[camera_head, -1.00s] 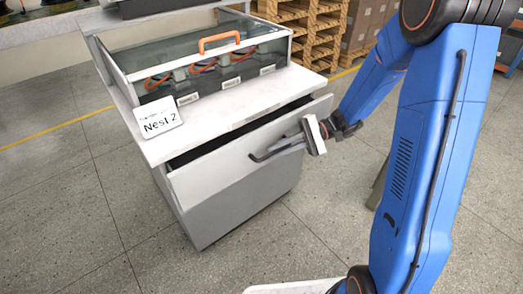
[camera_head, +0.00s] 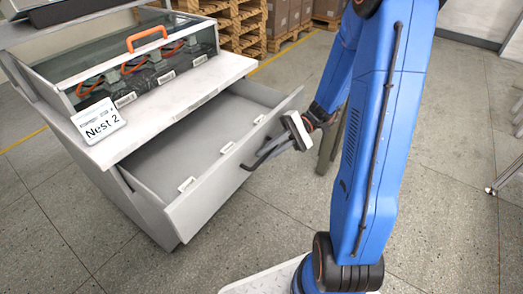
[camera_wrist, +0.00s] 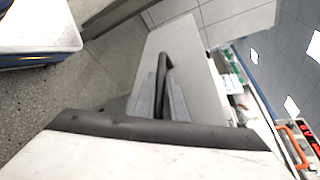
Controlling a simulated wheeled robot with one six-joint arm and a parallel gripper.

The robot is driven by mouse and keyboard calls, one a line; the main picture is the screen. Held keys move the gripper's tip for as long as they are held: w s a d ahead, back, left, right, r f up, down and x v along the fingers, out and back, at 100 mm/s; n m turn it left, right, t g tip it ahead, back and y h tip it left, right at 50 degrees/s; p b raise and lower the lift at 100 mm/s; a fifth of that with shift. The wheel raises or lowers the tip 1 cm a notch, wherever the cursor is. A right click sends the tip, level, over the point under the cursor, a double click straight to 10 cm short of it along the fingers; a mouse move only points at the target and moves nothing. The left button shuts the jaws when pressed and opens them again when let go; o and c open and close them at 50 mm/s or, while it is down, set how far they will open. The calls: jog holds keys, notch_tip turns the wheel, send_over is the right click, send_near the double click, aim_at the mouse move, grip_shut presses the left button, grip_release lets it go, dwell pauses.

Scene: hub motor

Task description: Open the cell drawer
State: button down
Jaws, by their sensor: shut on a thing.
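The cell drawer (camera_head: 230,150) is pulled well out from the white cabinet under the "Nest 2" sign (camera_head: 99,121). Its grey tray shows, with several small white tabs along the inside of the front panel. The dark bar handle (camera_head: 268,152) runs along the drawer's front. My gripper (camera_head: 292,136) is shut on the handle near its right end. In the wrist view the handle (camera_wrist: 167,75) runs away from my gripper (camera_wrist: 165,128), along the pale front panel. The exact contact between the fingers and the handle is partly hidden.
A glass-sided case with an orange handle (camera_head: 146,38) stands on the cabinet top (camera_head: 190,98). Wooden pallets (camera_head: 232,25) and cardboard boxes (camera_head: 290,15) stand behind. The floor in front of the drawer (camera_head: 250,225) is clear.

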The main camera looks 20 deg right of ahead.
jog(key=c, duration=2.1)
grip_release()
jog(key=v, duration=1.7)
jog(key=shift+w+d, duration=0.1)
jog(key=shift+d, duration=0.1)
